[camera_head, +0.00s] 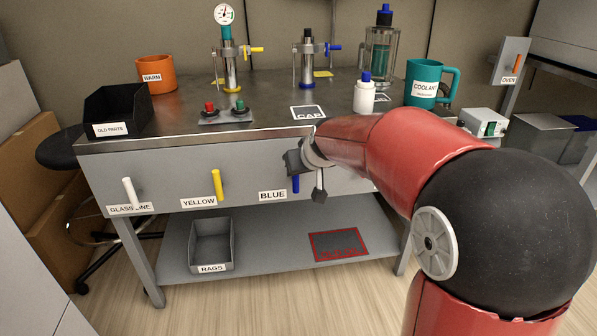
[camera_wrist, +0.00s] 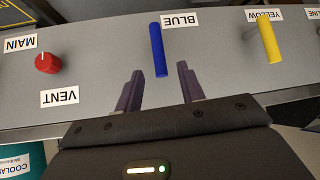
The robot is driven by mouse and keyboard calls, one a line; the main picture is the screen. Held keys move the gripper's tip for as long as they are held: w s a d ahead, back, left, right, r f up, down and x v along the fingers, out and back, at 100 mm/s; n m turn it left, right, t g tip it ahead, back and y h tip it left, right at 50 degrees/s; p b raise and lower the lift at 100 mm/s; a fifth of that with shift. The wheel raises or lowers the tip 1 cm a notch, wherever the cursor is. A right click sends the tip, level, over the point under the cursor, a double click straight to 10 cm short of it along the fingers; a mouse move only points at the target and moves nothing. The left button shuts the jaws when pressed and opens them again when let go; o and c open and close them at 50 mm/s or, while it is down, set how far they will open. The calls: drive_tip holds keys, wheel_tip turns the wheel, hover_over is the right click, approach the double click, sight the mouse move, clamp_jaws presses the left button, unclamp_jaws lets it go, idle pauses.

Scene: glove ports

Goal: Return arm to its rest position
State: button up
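My red arm reaches in from the right in the head view. My gripper (camera_wrist: 160,90) is at the front panel of the bench, by the blue handle (camera_wrist: 158,50). In the wrist view its two fingers stand apart, with the end of the blue handle showing between them and a gap on each side. The blue handle also shows partly behind my gripper in the head view (camera_head: 296,184). Whether the fingertips reach around the handle or stop short of it I cannot tell.
The yellow handle (camera_head: 217,185) and the white handle (camera_head: 128,192) stick out left of my gripper. A red knob (camera_wrist: 47,63) is on the same panel. Above, the bench top holds an orange mug (camera_head: 156,75), a white bottle (camera_head: 364,95) and a teal mug (camera_head: 424,80).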

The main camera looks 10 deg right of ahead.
drive_tip(key=shift+s+r, duration=0.25)
drive_tip(key=s+d+m+g+p, duration=0.1)
drive_tip(key=s, duration=1.5)
drive_tip(key=s+d+f+m+g+h, duration=0.1)
drive_tip(key=s+d+g, duration=0.1)
drive_tip(key=s, duration=1.4)
drive_tip(key=shift+d+h+p, duration=0.3)
drive_tip(key=shift+p, duration=0.05)
